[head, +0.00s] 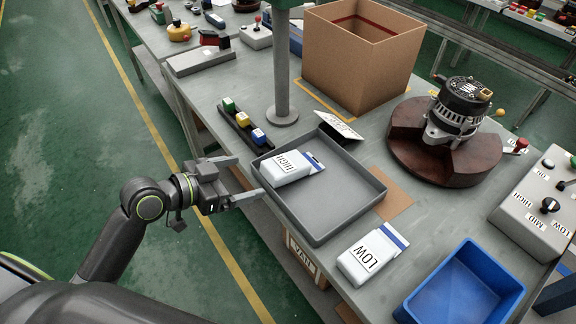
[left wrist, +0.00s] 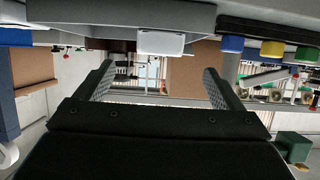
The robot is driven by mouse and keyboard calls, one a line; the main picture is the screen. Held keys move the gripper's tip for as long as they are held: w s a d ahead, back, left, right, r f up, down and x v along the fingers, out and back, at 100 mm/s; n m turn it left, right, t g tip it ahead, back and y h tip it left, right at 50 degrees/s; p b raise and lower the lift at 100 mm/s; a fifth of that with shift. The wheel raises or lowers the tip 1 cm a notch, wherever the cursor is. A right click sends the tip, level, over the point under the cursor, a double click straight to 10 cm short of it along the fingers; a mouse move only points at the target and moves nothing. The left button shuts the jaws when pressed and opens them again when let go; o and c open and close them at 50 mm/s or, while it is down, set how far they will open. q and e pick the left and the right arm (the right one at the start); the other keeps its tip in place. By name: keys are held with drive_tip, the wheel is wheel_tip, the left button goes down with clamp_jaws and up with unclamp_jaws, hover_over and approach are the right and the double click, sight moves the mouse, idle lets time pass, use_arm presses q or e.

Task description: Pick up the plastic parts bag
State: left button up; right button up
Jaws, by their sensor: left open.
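Two white bags with blue tops look like plastic parts bags. One, marked HIGH (head: 286,169), lies tilted at the back left of the grey tray (head: 345,214). In the left wrist view, a white block (left wrist: 160,42), apparently the HIGH bag, shows ahead between my open fingers (left wrist: 160,78). My right gripper is not in view.
A button strip (head: 243,126) and a post (head: 283,80) stand behind the tray. Behind are an open cardboard box (head: 362,62) and an alternator (head: 459,110) on a round brown base (head: 405,140). A blue bin (head: 462,288) and a control box (head: 530,215) are at right.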

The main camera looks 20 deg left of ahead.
sight(267, 171)
use_arm(q)
drive_tip(key=p+x, duration=0.1)
drive_tip(key=x, duration=0.6)
drive_tip(key=shift+w+d+f, duration=0.15)
drive_tip(key=shift+w, duration=0.05)
drive_tip(key=shift+w+d+f+p, duration=0.2)
drive_tip(key=shift+w+d+p, duration=0.15)
drive_tip(key=shift+w, duration=0.05)
drive_tip(key=x, duration=0.2)
drive_tip(key=p+x, duration=0.1)
drive_tip(key=x, duration=0.1)
drive_tip(key=shift+f, duration=0.3)
drive_tip(key=c, duration=1.2)
wheel_tip(267, 171, up, 10)
drive_tip(key=shift+s+a, duration=0.1)
drive_tip(key=shift+c, duration=0.2)
drive_tip(key=s+a+r+n+t+y, duration=0.1)
drive_tip(key=s+a, duration=0.4)
drive_tip(key=s, duration=0.6)
drive_tip(key=shift+r+n+y, duration=0.35)
drive_tip(key=shift+n+y, duration=0.05)
